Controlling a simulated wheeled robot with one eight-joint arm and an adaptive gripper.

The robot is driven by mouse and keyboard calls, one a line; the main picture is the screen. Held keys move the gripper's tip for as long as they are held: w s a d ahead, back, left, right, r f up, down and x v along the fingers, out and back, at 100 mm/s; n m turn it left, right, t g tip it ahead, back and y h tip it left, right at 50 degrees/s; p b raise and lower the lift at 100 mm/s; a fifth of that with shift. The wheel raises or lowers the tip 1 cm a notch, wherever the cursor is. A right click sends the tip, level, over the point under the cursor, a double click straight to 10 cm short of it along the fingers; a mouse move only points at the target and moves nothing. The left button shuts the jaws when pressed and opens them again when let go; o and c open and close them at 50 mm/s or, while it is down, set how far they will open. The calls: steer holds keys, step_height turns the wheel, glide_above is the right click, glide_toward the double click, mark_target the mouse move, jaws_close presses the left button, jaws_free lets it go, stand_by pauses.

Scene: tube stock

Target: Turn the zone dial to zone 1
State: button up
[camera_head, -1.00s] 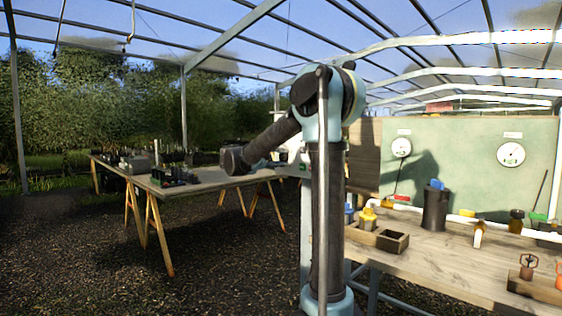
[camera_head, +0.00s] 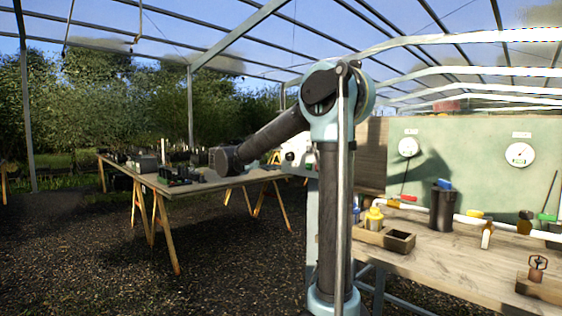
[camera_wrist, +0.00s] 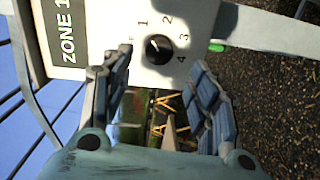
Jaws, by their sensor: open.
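The zone dial (camera_wrist: 158,48) is a round black knob on a white panel (camera_wrist: 190,15) in the wrist view. The numbers 1, 2, 3 and 4 run around its upper and right sides. I cannot tell clearly where its pointer sits. A dark green label reading ZONE 1 (camera_wrist: 68,32) is on the panel to the left. My gripper (camera_wrist: 161,60) is open and empty, its two ribbed fingers on either side below the knob, with no contact visible. In the head view the white control box (camera_head: 297,150) shows small behind my arm, and the gripper is hidden there.
A trestle table (camera_head: 215,184) with trays and pots stands at the left. A wooden bench (camera_head: 430,262) at the right holds a dark canister (camera_head: 441,208), small crates and white pipework under a green gauge board (camera_head: 465,165). Gravel floor is open at the front left.

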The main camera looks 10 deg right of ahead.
steer(key=v, duration=0.5)
steer(key=shift+a, duration=0.15)
steer(key=shift+s+f, duration=0.1)
steer(key=s+d+f+m+g+y, duration=0.2)
steer(key=s+d+f+g+y, duration=0.35)
steer(key=s+d+f, duration=1.1)
steer(key=s+a+f+m+g+y, duration=0.1)
steer(key=s+a+f+y, duration=0.2)
steer(key=s+f, duration=0.7)
steer(key=s+a+f+m+y, duration=0.2)
steer(key=s+f+y, duration=0.4)
steer(key=s+f, duration=0.4)
steer(key=shift+s+a+g, duration=0.35)
steer(key=shift+s, duration=0.45)
steer(key=shift+f, duration=0.1)
